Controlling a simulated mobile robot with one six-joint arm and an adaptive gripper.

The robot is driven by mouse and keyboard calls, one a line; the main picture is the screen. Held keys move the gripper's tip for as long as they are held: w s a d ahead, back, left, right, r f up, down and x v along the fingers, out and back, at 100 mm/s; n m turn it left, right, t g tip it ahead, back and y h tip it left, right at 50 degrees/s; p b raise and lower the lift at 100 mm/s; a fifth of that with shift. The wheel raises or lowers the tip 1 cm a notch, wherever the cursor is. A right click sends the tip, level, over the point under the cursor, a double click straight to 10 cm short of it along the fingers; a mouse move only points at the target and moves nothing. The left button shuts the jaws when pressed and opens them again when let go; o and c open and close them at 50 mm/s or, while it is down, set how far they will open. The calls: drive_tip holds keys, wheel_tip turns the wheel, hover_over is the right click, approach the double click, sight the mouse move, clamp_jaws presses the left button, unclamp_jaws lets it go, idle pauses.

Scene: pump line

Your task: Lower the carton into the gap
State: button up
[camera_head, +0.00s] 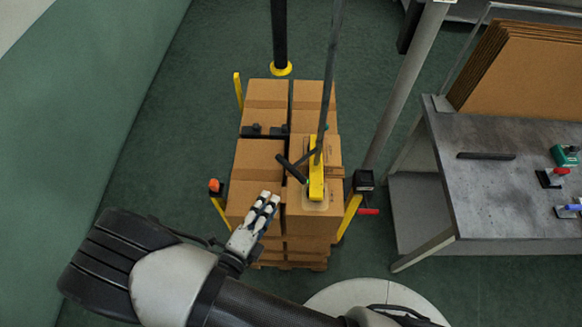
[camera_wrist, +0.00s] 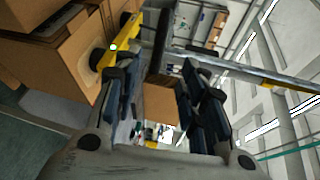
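A brown carton (camera_head: 312,223) is at the front right of a stack of cartons. A yellow lifting tool (camera_head: 316,182) with a pale pad sits on its top, hanging from a grey pole. I cannot tell whether this carton is raised or resting. A dark seam (camera_head: 289,105) runs between the carton rows; a wider gap is not clearly visible. My gripper (camera_head: 268,203) is just left of that carton, over the front-left carton (camera_head: 244,198). In the wrist view my gripper (camera_wrist: 155,85) has its fingers apart with nothing held; a carton (camera_wrist: 75,60) and the yellow tool (camera_wrist: 122,38) are beside the left finger.
Yellow posts (camera_head: 348,215) stand at the stack's corners. A dark post (camera_head: 279,35) with a yellow base is behind it, and a slanted grey pole (camera_head: 408,80) is to the right. A grey workbench (camera_head: 490,190) holds flat cardboard (camera_head: 525,70). Green floor is open at left.

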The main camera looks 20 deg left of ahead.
sight(291, 168)
drive_tip(key=b+x, duration=0.1)
drive_tip(key=x, duration=1.4)
drive_tip(key=shift+w+f, duration=0.1)
drive_tip(key=shift+w, duration=0.05)
drive_tip(key=shift+c, duration=0.2)
clamp_jaws()
drive_tip(key=shift+f, duration=0.1)
